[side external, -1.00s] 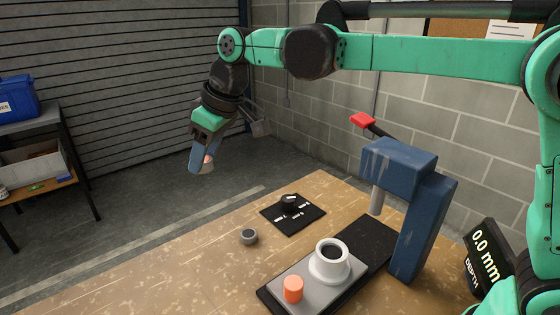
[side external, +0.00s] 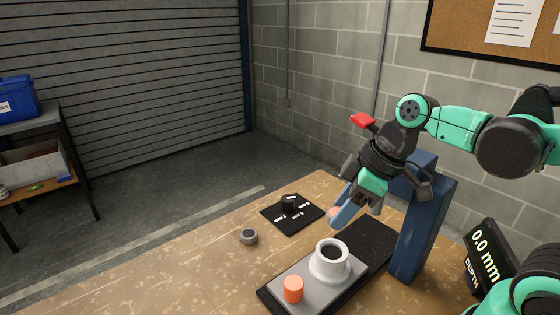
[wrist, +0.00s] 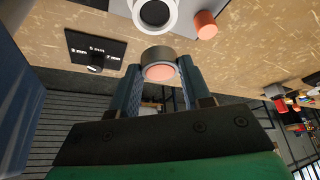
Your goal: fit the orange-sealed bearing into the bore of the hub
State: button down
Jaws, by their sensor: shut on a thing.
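My gripper (side external: 341,214) is shut on the orange-sealed bearing (wrist: 157,54), a grey ring with an orange face. In the wrist view the bearing sits between both fingertips, its orange face turned toward the camera. In the side view only a small orange part of the bearing (side external: 334,212) shows beside the blue fingers. The white hub (side external: 328,270) stands upright on a grey plate, its dark bore open at the top. The gripper and bearing are above and behind the hub, apart from it. The hub also shows at the top of the wrist view (wrist: 173,20), partly cut off.
A blue press (side external: 408,235) with a red-ended lever stands behind the hub, close to my gripper. An orange cylinder (side external: 293,290) stands beside the hub. The depth display (side external: 484,252) reads 0.0 mm.

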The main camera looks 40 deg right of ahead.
aim_at(327, 251)
jog(key=shift+f, duration=0.15)
jog(key=shift+f, duration=2.95)
jog(key=shift+c, duration=1.6)
grip_release()
